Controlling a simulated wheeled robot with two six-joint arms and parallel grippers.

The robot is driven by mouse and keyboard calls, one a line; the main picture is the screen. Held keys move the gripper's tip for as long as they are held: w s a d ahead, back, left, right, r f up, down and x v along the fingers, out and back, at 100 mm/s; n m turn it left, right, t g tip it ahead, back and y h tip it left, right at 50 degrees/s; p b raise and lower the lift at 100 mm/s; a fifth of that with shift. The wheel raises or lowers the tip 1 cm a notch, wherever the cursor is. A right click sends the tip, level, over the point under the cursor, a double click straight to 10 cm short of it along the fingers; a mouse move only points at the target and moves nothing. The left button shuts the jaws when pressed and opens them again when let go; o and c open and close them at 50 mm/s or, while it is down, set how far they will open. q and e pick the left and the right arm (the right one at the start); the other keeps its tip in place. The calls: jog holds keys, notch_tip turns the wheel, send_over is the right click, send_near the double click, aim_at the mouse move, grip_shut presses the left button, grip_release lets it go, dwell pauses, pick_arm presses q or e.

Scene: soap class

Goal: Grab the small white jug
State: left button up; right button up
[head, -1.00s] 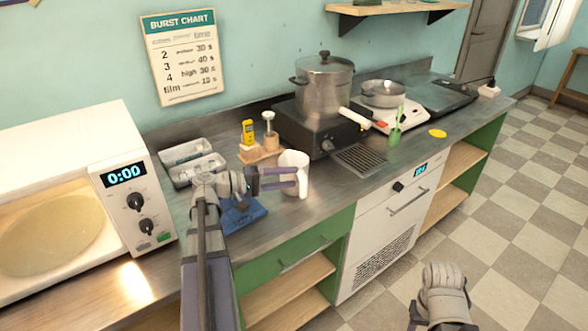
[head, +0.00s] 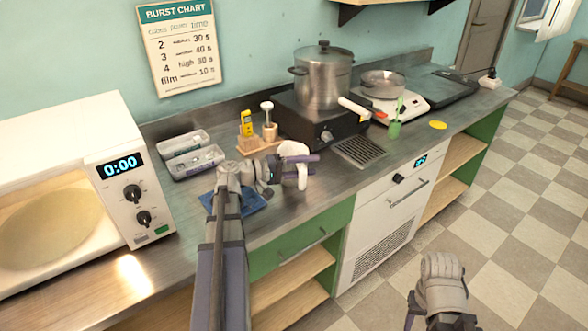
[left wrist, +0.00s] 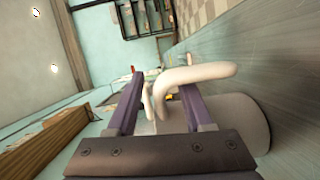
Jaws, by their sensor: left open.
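The small white jug (head: 293,149) stands on the steel counter, partly hidden by my left gripper (head: 305,171). In the left wrist view, the jug's white body (left wrist: 247,118) is at the right, behind one finger, and its curved handle (left wrist: 205,73) crosses over the fingers. My left gripper (left wrist: 162,88) is open, with its purple fingers at the jug's rim and handle. Whether they touch it I cannot tell. My right gripper (head: 440,290) is low at the right over the floor, its fingers mostly out of frame.
A blue cloth-like item (head: 245,201) lies below my left wrist. A wooden holder (head: 256,146) stands behind the jug. A microwave (head: 130,190) is at the left, with grey trays (head: 195,163) beside it. A pot (head: 323,85) on a burner stands at the back right.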

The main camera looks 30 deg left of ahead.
pick_arm(q)
jog(key=shift+w+d+f, duration=0.1)
jog(key=shift+w+d, duration=0.3)
jog(key=shift+w, duration=0.15)
jog(key=shift+c, duration=0.3)
grip_shut()
